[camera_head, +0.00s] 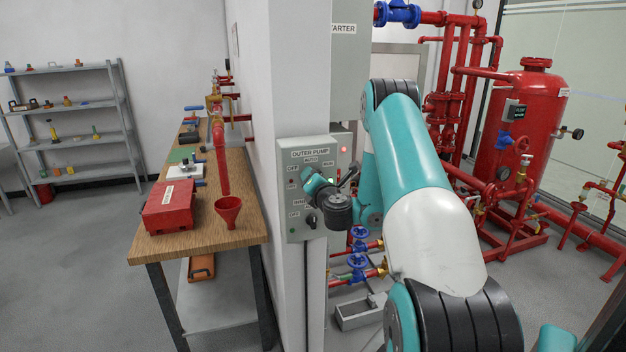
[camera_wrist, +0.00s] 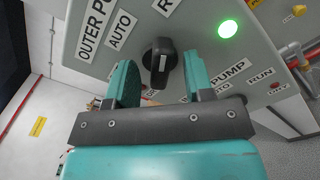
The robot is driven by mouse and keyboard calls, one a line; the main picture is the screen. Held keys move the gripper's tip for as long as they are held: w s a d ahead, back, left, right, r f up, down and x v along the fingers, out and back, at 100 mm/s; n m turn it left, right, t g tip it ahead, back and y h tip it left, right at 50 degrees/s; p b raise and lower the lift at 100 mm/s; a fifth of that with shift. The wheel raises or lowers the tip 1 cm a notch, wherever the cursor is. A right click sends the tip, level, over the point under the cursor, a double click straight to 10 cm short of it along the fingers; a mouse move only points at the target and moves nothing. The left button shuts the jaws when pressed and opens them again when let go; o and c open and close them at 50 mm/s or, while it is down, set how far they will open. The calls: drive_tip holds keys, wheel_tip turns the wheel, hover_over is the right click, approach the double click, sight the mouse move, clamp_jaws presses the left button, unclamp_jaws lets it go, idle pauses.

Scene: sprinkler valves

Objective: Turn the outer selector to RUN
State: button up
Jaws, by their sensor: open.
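The grey control panel (camera_head: 294,222) labelled OUTER PUMP hangs on the end of the white wall. In the wrist view the outer selector (camera_wrist: 160,58) is a black knob on the panel, below the AUTO label and left of a lit green lamp (camera_wrist: 228,29). A small white mark shows near its lower end; its exact setting is hard to tell. My gripper (camera_wrist: 161,75) is open, one teal finger on each side of the knob, with gaps showing. In the head view my gripper (camera_head: 326,190) covers the outer selector.
A second black knob (camera_head: 311,222) sits lower on the panel. Blue valves (camera_head: 358,262) and red pipes are below right. A red tank (camera_head: 520,110) stands far right.

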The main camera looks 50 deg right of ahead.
drive_tip(key=shift+s+f+b, duration=0.1)
drive_tip(key=shift+b, duration=0.2)
drive_tip(key=shift+b+v, duration=2.95)
drive_tip(key=shift+b, duration=1.2)
